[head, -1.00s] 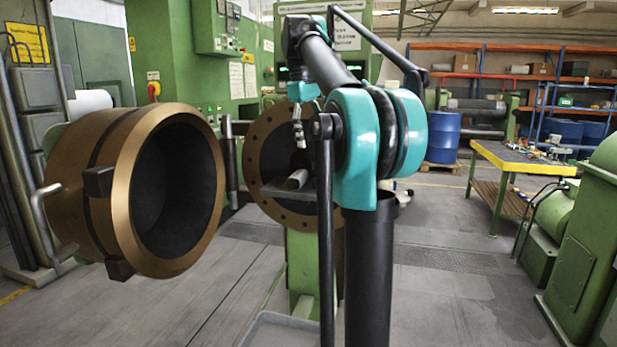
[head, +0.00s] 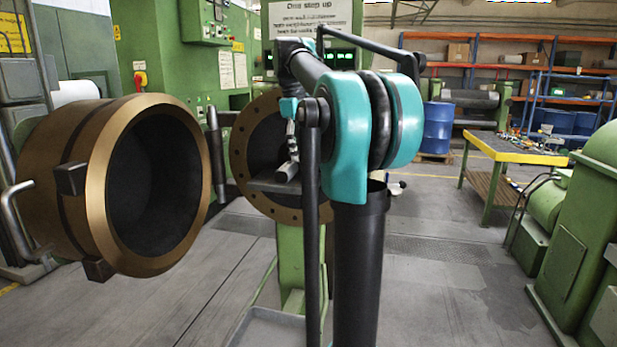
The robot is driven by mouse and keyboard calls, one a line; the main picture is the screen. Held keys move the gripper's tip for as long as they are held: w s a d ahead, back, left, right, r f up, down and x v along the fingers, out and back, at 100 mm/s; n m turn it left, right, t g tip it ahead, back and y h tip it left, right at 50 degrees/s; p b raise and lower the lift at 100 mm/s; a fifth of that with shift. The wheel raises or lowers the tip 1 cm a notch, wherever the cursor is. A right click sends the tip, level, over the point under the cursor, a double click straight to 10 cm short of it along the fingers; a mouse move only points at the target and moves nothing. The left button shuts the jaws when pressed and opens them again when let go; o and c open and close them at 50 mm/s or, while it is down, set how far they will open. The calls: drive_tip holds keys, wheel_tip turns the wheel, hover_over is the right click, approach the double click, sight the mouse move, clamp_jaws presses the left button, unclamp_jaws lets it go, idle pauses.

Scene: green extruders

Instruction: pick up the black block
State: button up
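A small dark grey-black block (head: 287,171) lies on a dark flat ledge (head: 262,184) in front of a round bolted flange, near the middle of the head view. My gripper (head: 292,152) points down just above the block, its tips close to or touching the block's upper end. The gripper is small and partly hidden by my arm link, so I cannot tell whether its fingers are open or shut, or whether they touch the block.
A large bronze-rimmed hollow cylinder (head: 150,190) stands open at the left. The bolted flange (head: 240,150) rises behind the ledge. A yellow-topped workbench (head: 515,148), a blue barrel (head: 438,128) and green machinery (head: 585,230) are at the right. Floor between is clear.

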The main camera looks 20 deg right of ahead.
sight(308, 170)
drive_tip(key=shift+s+d+f, duration=0.1)
drive_tip(key=shift+d+f, duration=0.1)
drive_tip(key=shift+f, duration=0.9)
drive_tip(key=shift+s+d+f, duration=0.15)
drive_tip(key=shift+d+f, duration=0.05)
drive_tip(key=shift+f, duration=0.95)
drive_tip(key=shift+s+d+f, duration=0.1)
drive_tip(key=shift+d+f, duration=0.1)
drive_tip(key=shift+f, duration=0.9)
drive_tip(key=shift+c, duration=0.3)
drive_tip(key=c, duration=1.2)
